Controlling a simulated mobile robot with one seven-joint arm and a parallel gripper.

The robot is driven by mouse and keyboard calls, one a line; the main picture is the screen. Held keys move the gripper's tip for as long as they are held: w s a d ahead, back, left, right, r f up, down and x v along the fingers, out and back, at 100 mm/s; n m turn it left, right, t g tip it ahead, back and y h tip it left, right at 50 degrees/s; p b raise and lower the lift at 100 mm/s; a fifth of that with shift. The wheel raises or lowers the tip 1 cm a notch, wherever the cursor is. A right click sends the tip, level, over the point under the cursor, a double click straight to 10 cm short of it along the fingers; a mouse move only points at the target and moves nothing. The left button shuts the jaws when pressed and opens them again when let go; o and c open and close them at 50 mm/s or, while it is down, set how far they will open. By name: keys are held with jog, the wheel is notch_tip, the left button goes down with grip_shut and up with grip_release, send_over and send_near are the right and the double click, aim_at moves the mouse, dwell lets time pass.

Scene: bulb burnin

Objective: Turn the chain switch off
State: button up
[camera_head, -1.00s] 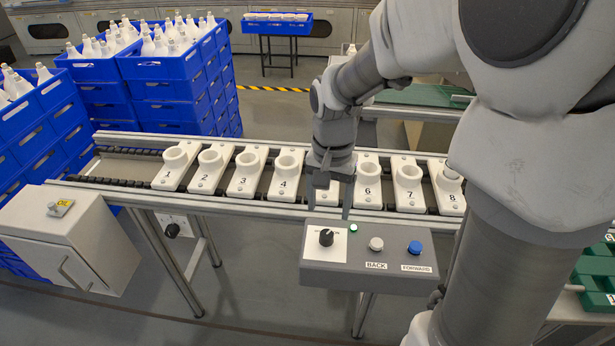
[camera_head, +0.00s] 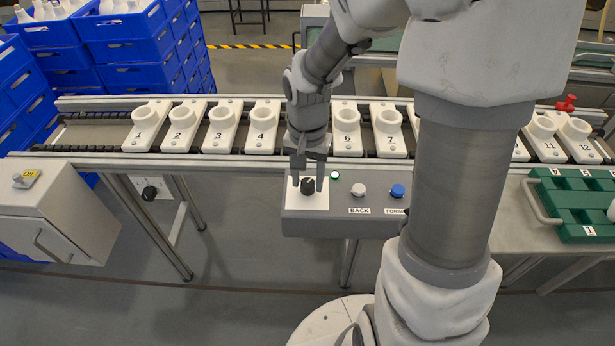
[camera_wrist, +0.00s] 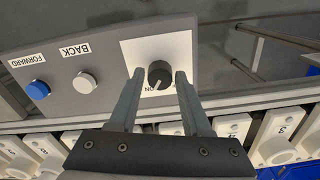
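The chain switch is a black rotary knob (camera_head: 308,185) on a white plate at the left end of a grey control box (camera_head: 340,228). In the wrist view the knob (camera_wrist: 159,74) has a white pointer line, with partly covered "ON" lettering beside it. My gripper (camera_head: 307,183) is over the box, pointing down. Its two fingers (camera_wrist: 158,76) are apart, one on each side of the knob. A narrow gap seems to show on both sides, though contact is hard to judge.
The box also has a small green light (camera_head: 335,175), a white BACK button (camera_head: 358,189) and a blue FORWARD button (camera_head: 397,191). Behind it runs a conveyor with numbered white holders (camera_head: 182,128). A green tray (camera_head: 541,206) is at right, an OIL cabinet (camera_head: 62,217) at left.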

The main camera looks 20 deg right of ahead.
grip_shut()
jog(key=shift+n, duration=0.3)
jog(key=shift+r+n+p, duration=0.15)
jog(key=shift+n+p, duration=0.6)
jog(key=shift+n, duration=0.25)
jog(key=n+p, duration=0.2)
jog(key=n, duration=0.2)
jog(key=n+p, duration=0.2)
jog(key=n, duration=0.2)
jog(key=shift+n+p, duration=0.35)
jog(key=shift+n, duration=0.05)
jog(key=shift+n+p, duration=0.6)
jog(key=shift+n, duration=0.6)
